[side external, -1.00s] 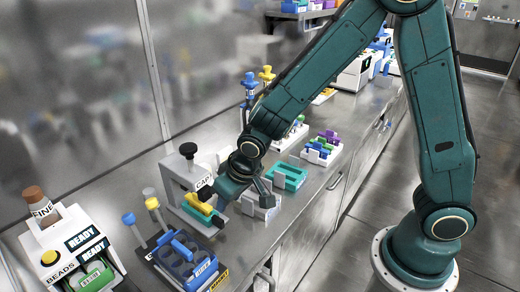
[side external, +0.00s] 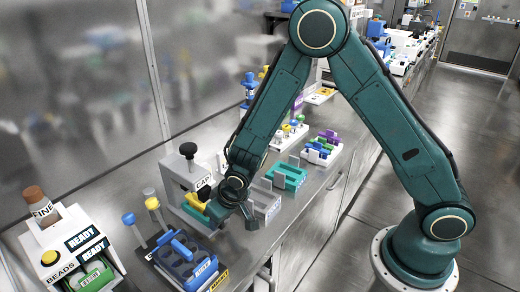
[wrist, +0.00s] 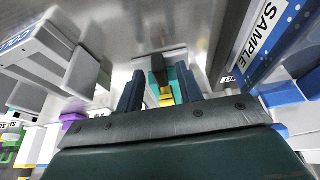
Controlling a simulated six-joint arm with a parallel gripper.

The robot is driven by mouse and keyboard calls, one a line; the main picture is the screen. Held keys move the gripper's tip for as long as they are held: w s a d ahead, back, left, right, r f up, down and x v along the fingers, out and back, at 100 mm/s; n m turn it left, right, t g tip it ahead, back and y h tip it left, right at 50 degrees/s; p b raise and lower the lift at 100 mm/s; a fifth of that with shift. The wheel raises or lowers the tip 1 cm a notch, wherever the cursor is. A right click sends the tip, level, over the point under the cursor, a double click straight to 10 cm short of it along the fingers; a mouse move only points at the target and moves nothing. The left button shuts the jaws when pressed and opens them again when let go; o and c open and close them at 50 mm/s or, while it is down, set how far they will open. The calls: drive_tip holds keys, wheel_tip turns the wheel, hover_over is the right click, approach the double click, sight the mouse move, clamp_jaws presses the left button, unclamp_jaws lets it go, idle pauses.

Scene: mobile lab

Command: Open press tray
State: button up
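The press (side external: 180,168) is a white machine labelled CAP with a black knob on top, standing against the wall in the side external view. Its tray (side external: 196,203) shows yellow at the front, low on the press, partly hidden by my gripper. My gripper (side external: 231,220) is low in front of the tray, fingers apart. In the wrist view my gripper's (wrist: 160,88) two dark blue fingers stand on either side of a yellow piece (wrist: 167,97) with teal beside it. A gap shows beside the left finger. Contact cannot be made out.
A blue tube rack (side external: 186,262) stands close in front of the press. The white BEADS machine (side external: 70,245) is at the far left. A grey holder (side external: 266,202), a teal tray (side external: 288,177) and a coloured rack (side external: 321,150) line the bench behind my gripper.

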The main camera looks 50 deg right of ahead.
drive_tip(key=shift+w+f, duration=0.15)
drive_tip(key=shift+f, duration=0.2)
clamp_jaws()
